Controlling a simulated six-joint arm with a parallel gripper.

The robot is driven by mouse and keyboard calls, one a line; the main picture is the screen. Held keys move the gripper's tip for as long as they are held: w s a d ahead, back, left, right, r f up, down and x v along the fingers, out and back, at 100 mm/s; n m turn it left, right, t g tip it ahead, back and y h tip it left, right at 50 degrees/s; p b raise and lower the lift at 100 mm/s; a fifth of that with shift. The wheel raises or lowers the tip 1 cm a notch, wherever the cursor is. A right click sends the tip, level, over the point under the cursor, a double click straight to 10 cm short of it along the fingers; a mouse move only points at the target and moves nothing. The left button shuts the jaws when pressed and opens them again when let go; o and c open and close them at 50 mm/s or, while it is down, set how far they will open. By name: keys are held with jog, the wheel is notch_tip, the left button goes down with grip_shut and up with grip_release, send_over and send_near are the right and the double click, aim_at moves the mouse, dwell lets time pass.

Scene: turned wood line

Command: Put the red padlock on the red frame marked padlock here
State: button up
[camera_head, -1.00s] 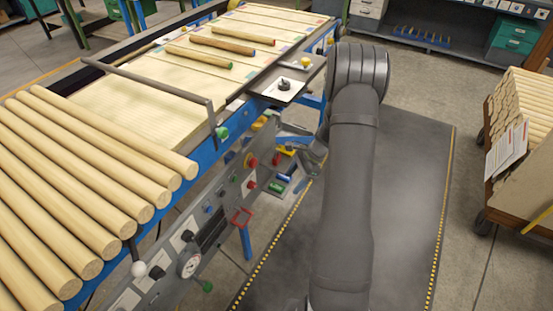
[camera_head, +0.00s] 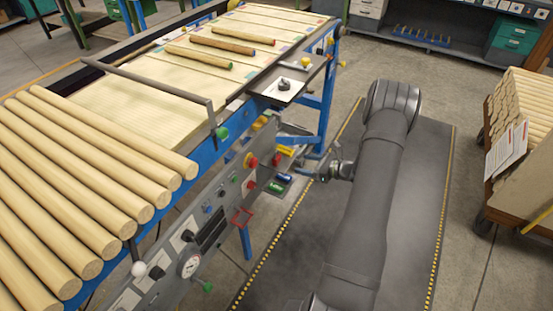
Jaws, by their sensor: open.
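The red frame (camera_head: 242,217) is a small red outline on the grey side panel of the line, below the knobs. I see no padlock in it; any label is too small to read. Small coloured items sit on a dark holder beside the panel: a yellow one (camera_head: 285,150), a blue one (camera_head: 283,178) and a green one (camera_head: 274,187). A small red patch shows by the yellow item, but I cannot tell whether it is the red padlock. My gripper (camera_head: 308,174) is open, just right of these items, with nothing visible between its fingers.
The panel (camera_head: 215,225) carries red knobs (camera_head: 251,160), a gauge (camera_head: 189,266) and a lever with a white ball (camera_head: 138,269). Wood rods (camera_head: 70,190) lie on the line above. A blue leg (camera_head: 325,110) stands behind my gripper. The dark floor mat is clear.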

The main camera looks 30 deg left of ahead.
aim_at(279, 158)
jog(key=x, duration=0.6)
jog(key=shift+a, duration=0.15)
jog(key=shift+r+x, duration=0.1)
jog(key=shift+x, duration=1.2)
jog(key=shift+r+x, duration=0.15)
jog(key=shift+x, duration=1.15)
jog(key=shift+a, duration=0.1)
jog(key=c, duration=1.2)
